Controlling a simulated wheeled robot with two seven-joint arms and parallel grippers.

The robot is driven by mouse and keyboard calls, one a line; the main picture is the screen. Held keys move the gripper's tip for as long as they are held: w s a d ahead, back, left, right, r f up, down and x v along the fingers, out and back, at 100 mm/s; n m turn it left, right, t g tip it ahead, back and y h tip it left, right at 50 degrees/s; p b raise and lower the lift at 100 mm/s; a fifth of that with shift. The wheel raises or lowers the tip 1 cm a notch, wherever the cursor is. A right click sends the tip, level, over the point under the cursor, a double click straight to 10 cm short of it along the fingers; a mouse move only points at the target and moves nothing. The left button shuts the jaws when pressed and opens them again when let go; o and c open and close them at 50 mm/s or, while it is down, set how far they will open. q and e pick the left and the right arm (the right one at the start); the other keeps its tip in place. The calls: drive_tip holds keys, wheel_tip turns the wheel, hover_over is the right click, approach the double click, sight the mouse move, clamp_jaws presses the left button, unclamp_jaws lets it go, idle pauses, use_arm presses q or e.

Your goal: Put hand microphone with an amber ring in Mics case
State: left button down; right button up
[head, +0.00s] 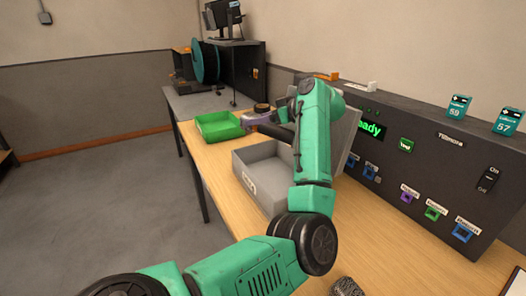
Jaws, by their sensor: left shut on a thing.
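My left arm reaches up and away over the table, and its gripper (256,119) is beyond the far end of a grey open case, near a green tray. The gripper is shut on a dark thing that is too small and too covered to make out; no amber ring can be told on it. The grey case (262,187) has a raised lid (346,136) and a small white label on its front that I cannot read. My arm hides part of the case. A grey mesh-like rounded end (346,287) shows at the bottom edge, mostly cut off. My right gripper is not in view.
The green tray (216,126) sits at the table's left edge. A dark roll (262,106) is just behind the gripper. A dark panel (428,160) with coloured sockets and a lit display lines the right side. Bare wooden tabletop (385,233) lies right of my arm.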

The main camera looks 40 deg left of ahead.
use_arm(q)
wheel_tip(320, 180, down, 9)
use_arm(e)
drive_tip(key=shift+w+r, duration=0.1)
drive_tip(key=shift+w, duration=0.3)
use_arm(q)
drive_tip(key=shift+s+f, duration=0.15)
drive_tip(key=shift+f, duration=0.05)
drive_tip(key=shift+f, duration=0.25)
drive_tip(key=shift+c, duration=0.2)
unclamp_jaws()
drive_tip(key=shift+f, duration=0.15)
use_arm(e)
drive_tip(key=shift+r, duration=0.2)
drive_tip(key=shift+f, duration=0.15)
